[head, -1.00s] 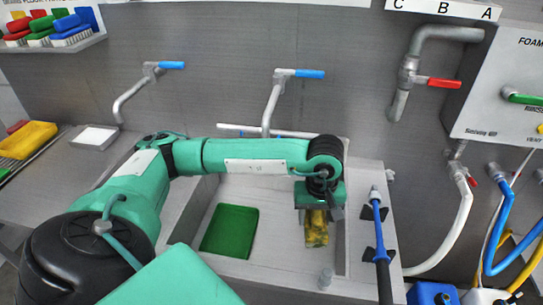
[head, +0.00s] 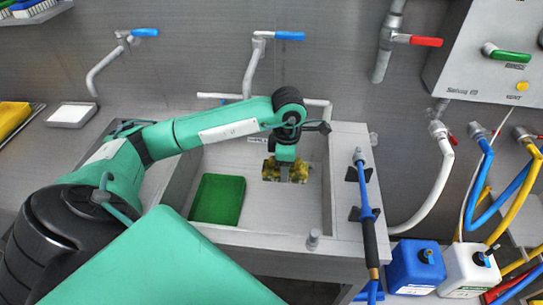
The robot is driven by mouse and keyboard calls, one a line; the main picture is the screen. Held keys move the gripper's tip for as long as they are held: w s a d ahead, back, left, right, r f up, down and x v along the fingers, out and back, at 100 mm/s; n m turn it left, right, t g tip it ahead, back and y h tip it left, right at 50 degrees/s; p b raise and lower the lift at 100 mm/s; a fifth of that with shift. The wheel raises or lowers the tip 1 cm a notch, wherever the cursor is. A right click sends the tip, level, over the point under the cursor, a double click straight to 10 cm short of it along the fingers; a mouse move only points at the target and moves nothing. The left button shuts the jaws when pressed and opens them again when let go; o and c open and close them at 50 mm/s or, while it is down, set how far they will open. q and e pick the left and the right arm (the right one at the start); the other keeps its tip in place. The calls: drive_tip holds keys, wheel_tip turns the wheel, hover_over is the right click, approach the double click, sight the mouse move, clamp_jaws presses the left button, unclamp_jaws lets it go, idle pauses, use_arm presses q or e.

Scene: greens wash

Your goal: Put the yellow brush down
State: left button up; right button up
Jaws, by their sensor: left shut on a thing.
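My left gripper (head: 285,160) reaches over the sink from the left, pointing down. It is shut on the yellow brush (head: 298,171), whose yellow parts show on both sides of the jaws. The fingertips are mostly hidden by the wrist and the brush. The brush is over the right part of the sink basin (head: 262,215); I cannot tell whether it touches the basin floor. A green tray (head: 218,199) lies in the basin to the left of the brush. My right gripper is not in view.
A blue spray lance (head: 363,195) is clipped along the sink's right rim. Taps with a blue lever (head: 290,36) and a red lever (head: 425,41) are on the wall behind. A blue canister (head: 413,268) and a white canister (head: 470,268) stand at the lower right.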

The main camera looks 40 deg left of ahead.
use_arm(q)
wheel_tip(320, 180, down, 12)
drive_tip(key=shift+f+p, duration=0.15)
drive_tip(key=shift+p, duration=0.9)
wheel_tip(320, 180, down, 4)
drive_tip(key=shift+f+p, duration=0.2)
drive_tip(key=shift+p, duration=0.2)
drive_tip(key=shift+f, duration=0.1)
drive_tip(key=shift+f+b, duration=0.15)
drive_tip(key=shift+b, duration=0.15)
drive_tip(key=o, duration=1)
drive_tip(key=shift+o, duration=0.2)
drive_tip(key=shift+r, duration=0.2)
